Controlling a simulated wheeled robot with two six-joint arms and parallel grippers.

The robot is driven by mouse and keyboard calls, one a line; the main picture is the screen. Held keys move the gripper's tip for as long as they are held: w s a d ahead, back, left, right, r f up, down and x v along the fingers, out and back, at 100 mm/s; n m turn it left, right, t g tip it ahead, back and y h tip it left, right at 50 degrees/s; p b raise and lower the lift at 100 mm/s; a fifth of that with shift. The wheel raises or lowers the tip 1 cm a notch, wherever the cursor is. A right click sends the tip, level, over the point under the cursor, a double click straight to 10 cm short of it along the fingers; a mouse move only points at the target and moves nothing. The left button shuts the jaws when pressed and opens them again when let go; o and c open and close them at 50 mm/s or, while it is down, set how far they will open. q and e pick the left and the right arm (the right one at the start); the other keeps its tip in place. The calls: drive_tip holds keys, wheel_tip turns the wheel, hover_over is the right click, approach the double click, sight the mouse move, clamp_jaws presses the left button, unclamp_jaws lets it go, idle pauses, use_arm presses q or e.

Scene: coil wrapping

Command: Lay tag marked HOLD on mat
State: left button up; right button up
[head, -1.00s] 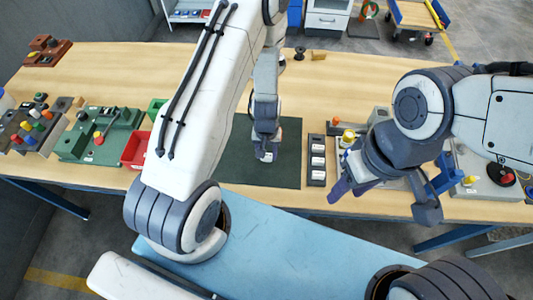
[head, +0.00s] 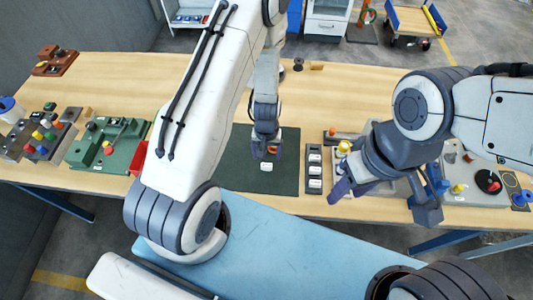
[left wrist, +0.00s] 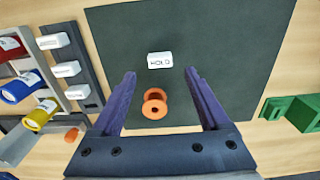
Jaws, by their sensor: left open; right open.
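A white tag marked HOLD (left wrist: 160,60) lies flat, lettering up, on the dark green mat (left wrist: 215,30). In the head view the tag (head: 266,167) is near the middle of the mat (head: 285,183). My left gripper (left wrist: 157,85) is open above the mat, apart from the tag, with nothing held. In the head view the left gripper (head: 266,150) is just behind the tag. A small orange spool (left wrist: 155,103) shows between its fingers, on the mat. My right gripper (head: 345,188) is open and empty at the table's front, right of the mat.
A dark rack (head: 314,170) with several white tags stands right of the mat. Colored cylinders (left wrist: 22,87) sit in a grey holder beyond it. A green fixture (head: 110,145) and a red bin (head: 138,158) are to the left.

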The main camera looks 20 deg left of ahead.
use_arm(q)
wheel_tip(320, 180, up, 4)
drive_tip(key=p, duration=0.3)
wheel_tip(320, 180, up, 9)
drive_tip(key=m, duration=0.2)
hover_over(267, 165)
drive_tip(key=d, duration=0.4)
drive_tip(key=s+d+r+m, duration=0.3)
drive_tip(key=s+d+r, duration=0.15)
drive_tip(key=r, duration=0.45)
drive_tip(key=s+d+r+m, duration=0.2)
drive_tip(key=s+r, duration=0.4)
drive_tip(key=s, duration=0.1)
drive_tip(key=s+d+r+m+h, duration=0.1)
drive_tip(key=s+d+r+m, duration=0.1)
drive_tip(key=s+r, duration=0.3)
drive_tip(key=shift+s+r+m, duration=0.4)
drive_tip(key=shift+s+m, duration=0.4)
drive_tip(key=shift+s, duration=0.15)
use_arm(e)
wheel_tip(267, 165, up, 4)
drive_tip(key=shift+r, duration=0.15)
use_arm(q)
drive_tip(key=shift+f, duration=0.1)
wheel_tip(267, 165, down, 20)
drive_tip(key=b, duration=1.9)
drive_tip(key=shift+r+b, duration=0.2)
drive_tip(key=shift+b, duration=0.15)
use_arm(e)
wheel_tip(267, 165, down, 20)
